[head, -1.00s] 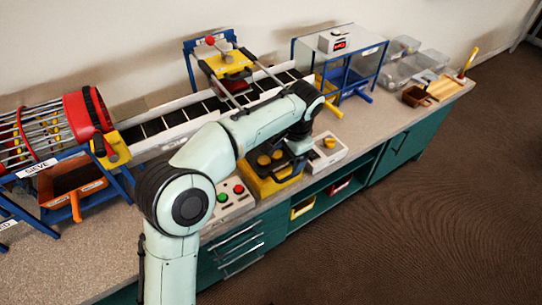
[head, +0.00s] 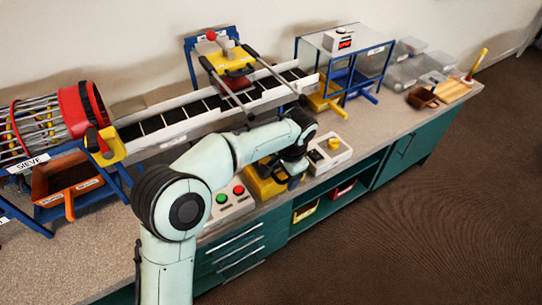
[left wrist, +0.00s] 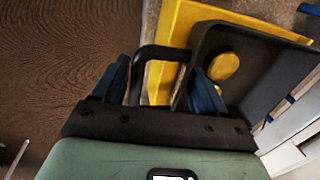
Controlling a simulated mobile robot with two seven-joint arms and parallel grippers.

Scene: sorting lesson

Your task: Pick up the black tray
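The black tray (left wrist: 275,68) fills the right side of the left wrist view, partly cut off by the frame edge. A round yellow piece (left wrist: 222,68) shows within its outline. Its black loop handle (left wrist: 160,52) points towards my left gripper (left wrist: 160,82). The two blue fingers stand apart, one on either side of the handle's span. I cannot tell whether either touches it. In the head view my left arm and wrist hide most of the tray. My right gripper is in neither view.
A yellow box (head: 262,186) stands under the tray area at the bench's front edge. A button panel (head: 228,205) is left of it and a white box with a yellow knob (head: 328,153) right of it. The conveyor (head: 205,108) runs behind. The floor in front is clear.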

